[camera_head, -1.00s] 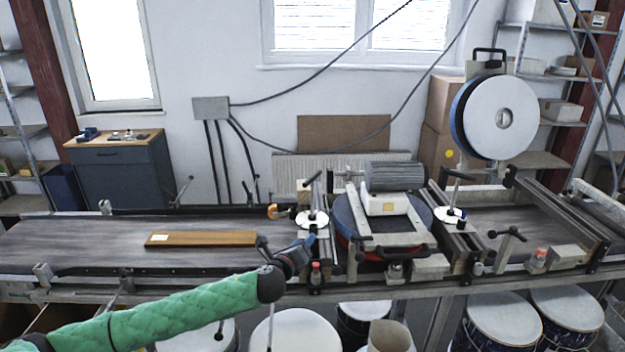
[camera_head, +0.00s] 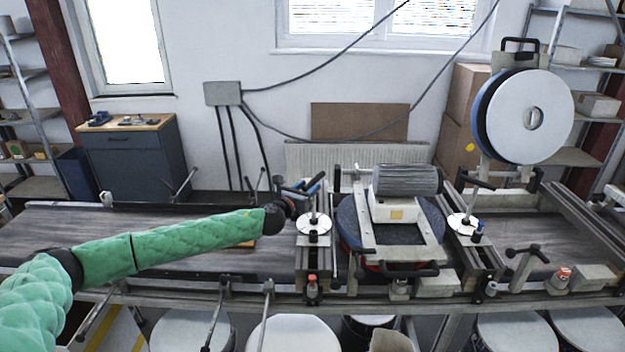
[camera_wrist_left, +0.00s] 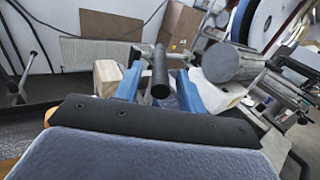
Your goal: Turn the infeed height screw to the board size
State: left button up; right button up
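The infeed height screw stands on the left crossbeam of the machine, with a white dial disc (camera_head: 313,225) and a dark crossbar handle above it. My left gripper (camera_head: 312,185) is at the handle's height. In the left wrist view its blue fingers (camera_wrist_left: 160,90) are spread apart, with the black handle bar (camera_wrist_left: 160,66) between them and gaps beside it. I cannot tell whether either finger touches the bar. The brown board (camera_head: 243,244) lies on the belt, mostly hidden behind my green left arm. My right gripper is not in view.
A second screw with a white disc (camera_head: 461,223) stands on the right crossbeam. The motor (camera_head: 407,179) and blue round drum lie between the two. The left part of the conveyor belt (camera_head: 50,235) is clear. A wooden block (camera_wrist_left: 106,76) sits close to my left finger.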

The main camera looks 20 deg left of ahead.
aim_at(312, 183)
pick_arm(q)
jog(key=shift+p+x, duration=0.35)
jog(key=shift+x, duration=0.85)
jog(key=shift+w, duration=0.1)
jog(key=shift+r, duration=0.1)
jog(key=shift+w, duration=0.25)
grip_shut()
